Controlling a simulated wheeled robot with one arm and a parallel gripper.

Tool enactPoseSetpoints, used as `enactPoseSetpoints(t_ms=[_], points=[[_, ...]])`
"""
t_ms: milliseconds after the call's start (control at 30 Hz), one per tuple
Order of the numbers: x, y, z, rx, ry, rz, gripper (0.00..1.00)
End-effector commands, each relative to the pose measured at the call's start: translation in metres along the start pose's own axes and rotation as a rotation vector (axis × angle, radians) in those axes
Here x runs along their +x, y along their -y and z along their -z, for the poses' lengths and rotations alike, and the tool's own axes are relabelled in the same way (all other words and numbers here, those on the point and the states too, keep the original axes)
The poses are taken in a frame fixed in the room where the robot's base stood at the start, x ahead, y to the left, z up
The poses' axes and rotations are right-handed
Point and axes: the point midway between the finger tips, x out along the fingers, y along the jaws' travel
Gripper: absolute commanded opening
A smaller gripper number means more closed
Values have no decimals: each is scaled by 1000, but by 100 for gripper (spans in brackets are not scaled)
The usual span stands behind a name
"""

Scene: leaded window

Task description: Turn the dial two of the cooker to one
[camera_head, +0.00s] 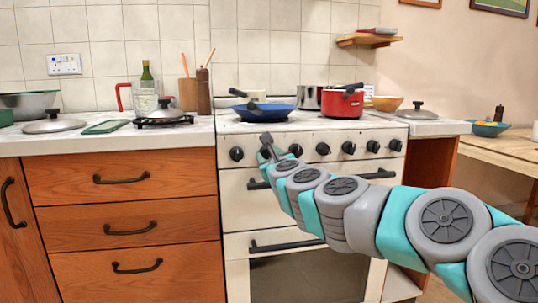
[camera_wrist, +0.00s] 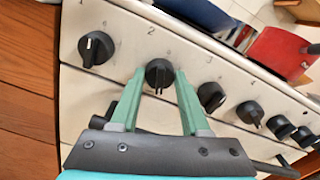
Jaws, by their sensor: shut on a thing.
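The cooker (camera_head: 232,185) is white with a row of black dials along its front panel. Dial two (camera_wrist: 159,73) is a round black knob below a printed 2 in the wrist view. My gripper (camera_wrist: 160,76) has its green fingers on either side of this dial, shut on it. In the head view my gripper (camera_head: 267,146) reaches the panel just right of the leftmost dial (camera_head: 236,153) and hides most of dial two. The dial's white pointer mark cannot be made out. Dial one also shows in the wrist view (camera_wrist: 96,47), apart from the fingers.
Dial three (camera_wrist: 211,96) sits close to the right finger. A black oven handle (camera_head: 378,174) runs below the dials. A blue pan (camera_head: 264,112) and a red pot (camera_head: 342,104) stand on the hob. Wooden drawers (camera_head: 125,190) are on the left.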

Motion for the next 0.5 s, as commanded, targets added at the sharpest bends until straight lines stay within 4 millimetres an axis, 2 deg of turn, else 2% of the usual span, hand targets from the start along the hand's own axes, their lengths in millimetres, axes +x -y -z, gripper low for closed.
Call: enactPoseSetpoints(t_ms=[500], points=[[0,0,1,-494,-2,-1,0]])
